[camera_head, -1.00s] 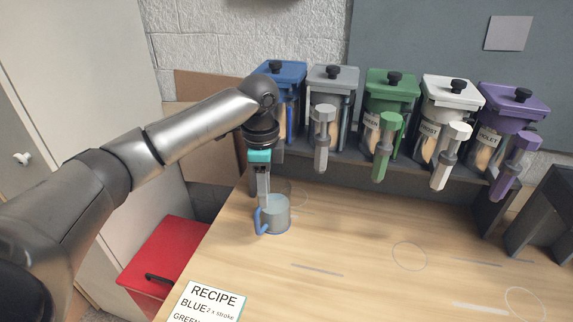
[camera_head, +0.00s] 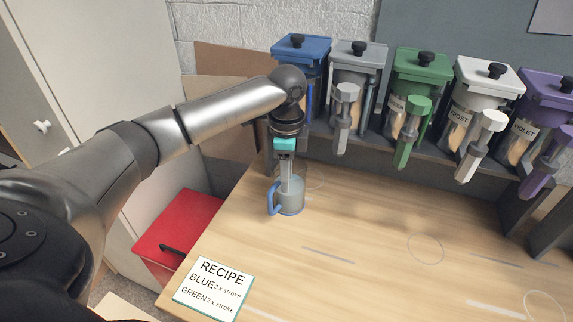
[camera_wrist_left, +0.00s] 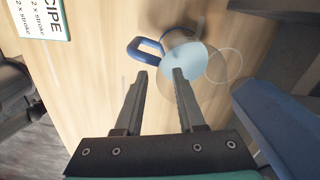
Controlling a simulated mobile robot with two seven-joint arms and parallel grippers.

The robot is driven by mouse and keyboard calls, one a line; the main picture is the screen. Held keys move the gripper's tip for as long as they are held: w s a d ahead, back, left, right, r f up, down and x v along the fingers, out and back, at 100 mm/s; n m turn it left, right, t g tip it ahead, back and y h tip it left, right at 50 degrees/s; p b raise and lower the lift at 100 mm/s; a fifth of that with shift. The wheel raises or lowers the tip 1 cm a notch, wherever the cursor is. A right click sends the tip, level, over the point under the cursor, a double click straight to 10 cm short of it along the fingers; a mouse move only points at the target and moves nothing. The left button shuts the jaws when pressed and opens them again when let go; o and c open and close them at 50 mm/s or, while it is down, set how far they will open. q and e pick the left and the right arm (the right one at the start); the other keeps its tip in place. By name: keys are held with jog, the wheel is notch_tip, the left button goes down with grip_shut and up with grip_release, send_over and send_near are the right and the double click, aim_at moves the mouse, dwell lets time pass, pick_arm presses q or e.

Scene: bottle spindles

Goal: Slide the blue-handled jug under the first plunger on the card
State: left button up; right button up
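The clear jug with a blue handle (camera_head: 290,200) stands upright on the table near its left edge. In the wrist view the jug (camera_wrist_left: 188,62) shows from above, its handle (camera_wrist_left: 140,50) pointing left. My left gripper (camera_head: 288,178) points down at the jug. In the wrist view its fingers (camera_wrist_left: 162,75) are apart, near the handle and rim; I cannot tell whether they touch the jug. The recipe card (camera_head: 209,287) lists BLUE first, then GREEN, each 2 x stroke. The blue dispenser (camera_head: 301,47) stands at the row's left end, its plunger mostly hidden behind my arm. My right gripper is not in view.
Grey (camera_head: 357,55), green (camera_head: 422,65), white (camera_head: 488,75) and violet (camera_head: 545,90) dispensers stand right of the blue one on a dark rack. A faint ring (camera_head: 322,178) lies just behind the jug. A red box (camera_head: 180,230) stands left.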

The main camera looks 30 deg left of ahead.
aim_at(286, 213)
pick_arm(q)
notch_tip(286, 213, down, 8)
jog(key=shift+f+b, duration=0.15)
jog(key=shift+b, duration=0.4)
jog(key=shift+c, duration=0.2)
grip_shut()
dwell(1.0)
